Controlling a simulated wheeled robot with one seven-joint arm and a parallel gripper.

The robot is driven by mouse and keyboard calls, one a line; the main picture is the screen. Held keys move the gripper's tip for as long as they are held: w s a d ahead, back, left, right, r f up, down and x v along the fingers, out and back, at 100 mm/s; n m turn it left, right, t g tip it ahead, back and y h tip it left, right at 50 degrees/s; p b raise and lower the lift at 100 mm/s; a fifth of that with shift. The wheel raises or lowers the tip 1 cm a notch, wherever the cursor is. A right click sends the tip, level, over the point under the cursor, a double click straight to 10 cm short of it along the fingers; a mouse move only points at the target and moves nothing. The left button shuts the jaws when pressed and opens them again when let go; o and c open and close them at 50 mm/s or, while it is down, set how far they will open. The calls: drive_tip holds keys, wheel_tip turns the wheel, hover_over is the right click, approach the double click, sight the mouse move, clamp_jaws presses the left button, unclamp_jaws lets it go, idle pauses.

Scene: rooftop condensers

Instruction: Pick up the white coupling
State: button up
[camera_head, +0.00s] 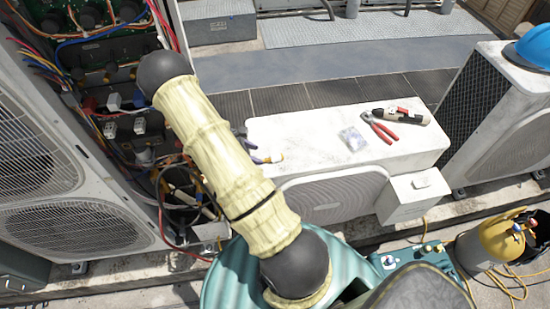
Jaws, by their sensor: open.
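I cannot single out the white coupling for certain. Small white, block-like pieces (113,101) sit among the wires in the open unit at the left. They are too small to tell apart. My thick cream arm link with dark joints crosses the picture from bottom centre to upper left. It hides part of the open unit and the left end of the white condenser top (300,128). My gripper is not clearly in view. A small blue and yellow item shows beside the arm at that left end, too small to name.
Red-handled pliers (380,128) and a grey-beige tool (402,116) lie on the condenser top, beside a small clear packet (353,139). A blue helmet (535,48) rests on the right unit. A yellow cylinder (500,240) and hoses stand at lower right. Dark roof tiles (335,93) lie bare behind.

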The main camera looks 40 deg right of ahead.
sight(268, 159)
drive_tip(key=p+x, duration=0.1)
drive_tip(key=x, duration=0.4)
drive_tip(key=shift+s+d+p, duration=0.1)
drive_tip(key=shift+s+p, duration=0.15)
drive_tip(key=shift+p, duration=0.1)
drive_tip(key=shift+r, duration=0.1)
drive_tip(key=shift+c, duration=0.4)
clamp_jaws()
